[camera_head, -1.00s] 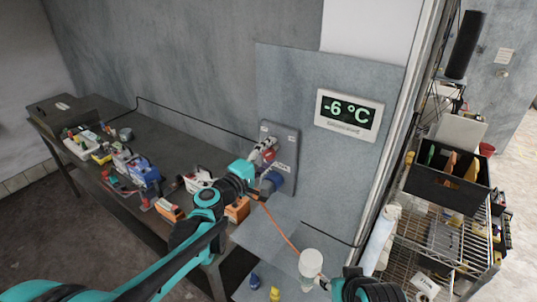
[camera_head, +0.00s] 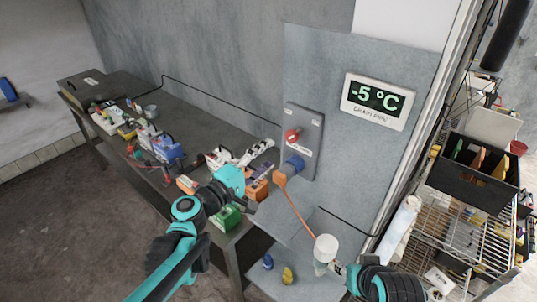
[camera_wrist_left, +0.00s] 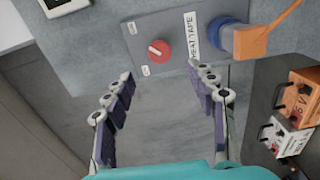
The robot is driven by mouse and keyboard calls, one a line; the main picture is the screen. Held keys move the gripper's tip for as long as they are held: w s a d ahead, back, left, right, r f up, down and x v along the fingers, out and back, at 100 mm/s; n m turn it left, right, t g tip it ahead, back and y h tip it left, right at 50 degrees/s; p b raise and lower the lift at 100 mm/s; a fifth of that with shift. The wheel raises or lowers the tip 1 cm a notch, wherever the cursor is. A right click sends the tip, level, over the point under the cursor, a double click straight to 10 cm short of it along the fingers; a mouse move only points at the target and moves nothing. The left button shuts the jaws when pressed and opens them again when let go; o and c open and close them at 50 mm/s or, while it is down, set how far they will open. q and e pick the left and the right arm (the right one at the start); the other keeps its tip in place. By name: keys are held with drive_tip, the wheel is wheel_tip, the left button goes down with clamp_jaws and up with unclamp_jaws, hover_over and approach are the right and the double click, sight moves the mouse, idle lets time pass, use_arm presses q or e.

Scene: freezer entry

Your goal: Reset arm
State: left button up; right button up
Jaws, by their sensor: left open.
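My left gripper (camera_head: 257,151) is open and empty, apart from the wall panel in the head view. Its two spread fingers (camera_wrist_left: 161,75) also show in the wrist view. The grey panel (camera_head: 306,116) carries a red rotary knob (camera_head: 292,135), labelled "HEAT TAPE" beside it; the knob (camera_wrist_left: 160,50) appears beyond the fingers in the wrist view, not touched.
A wall display (camera_head: 377,101) reads -5 °C. A dark workbench (camera_head: 195,110) with several tools and boxes runs along the wall under my left arm. A wire rack (camera_head: 460,235) with a black bin (camera_head: 472,175) stands at the right. Open floor lies at the left.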

use_arm(q)
drive_tip(key=s+f+m+g+y+b, duration=0.35)
drive_tip(key=s+f+m+b, duration=0.45)
drive_tip(key=f, duration=0.6)
drive_tip(key=s+a+f+m+g+y+b, duration=0.2)
drive_tip(key=s+a+f+g+y+b, duration=0.2)
drive_tip(key=s+a+f, duration=0.9)
drive_tip(key=f+y, duration=0.1)
drive_tip(key=y, duration=0.2)
drive_tip(key=shift+f+m+b, duration=0.25)
drive_tip(key=shift+m+b, duration=0.05)
